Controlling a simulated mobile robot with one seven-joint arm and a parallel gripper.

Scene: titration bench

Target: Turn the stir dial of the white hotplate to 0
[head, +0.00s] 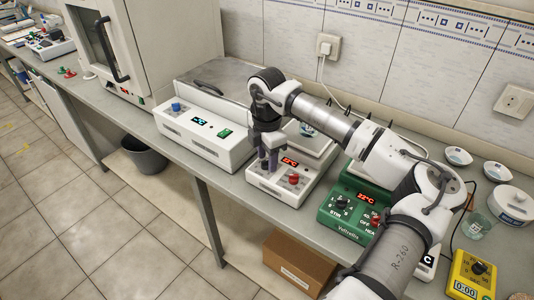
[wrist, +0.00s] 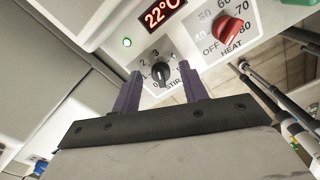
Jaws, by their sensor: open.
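The white hotplate (head: 262,188) stands on the bench in the middle of the head view, and its front panel fills the top of the wrist view (wrist: 105,30). Its black stir dial (wrist: 162,73) has a printed number scale around it and the label STIR below. The pointer's exact number is too small to read. My gripper (wrist: 161,76) is open, its two purple fingers pointing at the panel with the dial showing between their tips. I cannot tell whether they touch it. In the head view my gripper (head: 270,162) hides the dial.
A red HEAT knob (wrist: 228,28) sits right of the dial, near a lit red 22°C display (wrist: 160,14). A green hotplate (head: 335,215) stands close on the right. A larger white device (head: 205,135) stands on the left. A yellow timer (head: 474,275) is at lower right.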

